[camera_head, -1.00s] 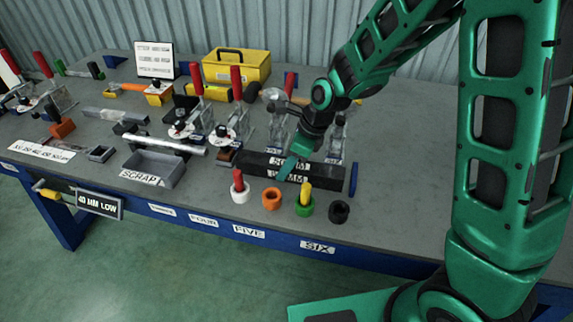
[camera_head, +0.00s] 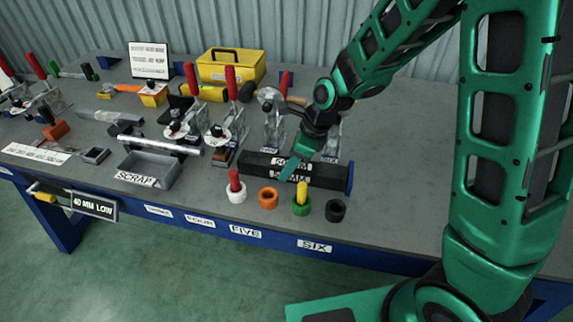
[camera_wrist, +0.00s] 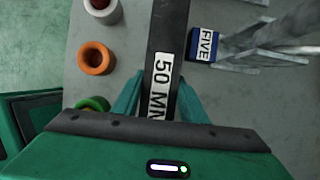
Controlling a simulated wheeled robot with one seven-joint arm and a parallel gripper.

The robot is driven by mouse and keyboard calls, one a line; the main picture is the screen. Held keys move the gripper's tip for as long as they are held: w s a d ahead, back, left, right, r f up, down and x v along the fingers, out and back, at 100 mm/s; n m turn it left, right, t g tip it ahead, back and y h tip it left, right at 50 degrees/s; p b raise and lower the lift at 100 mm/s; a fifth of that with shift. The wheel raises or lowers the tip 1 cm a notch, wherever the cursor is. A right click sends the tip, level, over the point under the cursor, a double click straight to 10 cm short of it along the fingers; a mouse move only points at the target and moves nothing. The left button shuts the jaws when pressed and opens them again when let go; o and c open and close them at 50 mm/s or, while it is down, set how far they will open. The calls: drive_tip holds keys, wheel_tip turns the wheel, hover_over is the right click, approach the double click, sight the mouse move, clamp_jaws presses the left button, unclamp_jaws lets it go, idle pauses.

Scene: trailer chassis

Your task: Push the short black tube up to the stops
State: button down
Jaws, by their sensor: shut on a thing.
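The short black tube (camera_head: 326,175) is a square bar lying on the bench at the right, with white labels reading 50 MM. A blue upright plate (camera_head: 350,179) stands at its right end; the two appear to meet, though a thin gap cannot be ruled out. My gripper (camera_head: 293,168) is shut on the tube about its middle, from above. In the wrist view the tube (camera_wrist: 168,25) runs away between my fingers (camera_wrist: 158,100), and its far end is out of frame.
Toggle clamps (camera_head: 272,120) stand behind the tube, one on a blue block marked FIVE (camera_wrist: 205,46). White (camera_head: 236,194), orange (camera_head: 268,198), green (camera_head: 303,207) and black (camera_head: 335,211) rings lie in front. A grey scrap tray (camera_head: 147,168) is to the left. Bench at the right is clear.

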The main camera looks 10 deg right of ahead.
drive_tip(key=shift+d, duration=0.2)
drive_tip(key=shift+w+d, duration=0.15)
drive_tip(key=shift+w, duration=0.05)
idle(0.4)
drive_tip(key=c, duration=1)
unclamp_jaws()
drive_tip(key=shift+r, duration=0.1)
